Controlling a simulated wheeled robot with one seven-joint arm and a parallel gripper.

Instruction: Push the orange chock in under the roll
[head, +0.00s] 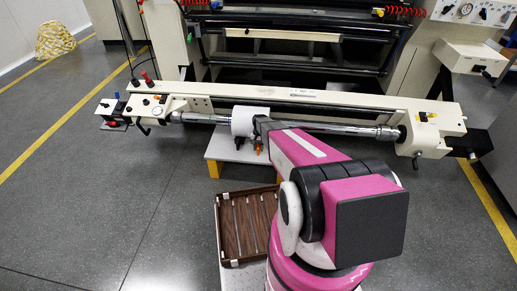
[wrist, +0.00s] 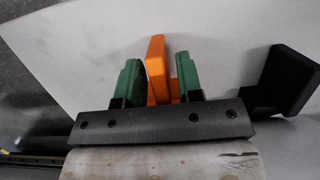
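The white roll (head: 250,121) sits around a long metal shaft in the head view, above a small white stand (head: 229,149). The orange chock (wrist: 157,68) is between the green fingertips of my gripper (wrist: 160,80) in the wrist view. In the head view a small bit of the orange chock (head: 258,149) shows below the roll, beside my arm. My arm hides most of the gripper there. Whether the chock touches the roll cannot be told.
A black block (wrist: 285,80) stands right of my gripper in the wrist view. A brown slatted tray (head: 247,226) lies in front of the stand. A cream machine beam (head: 300,95) runs behind the shaft.

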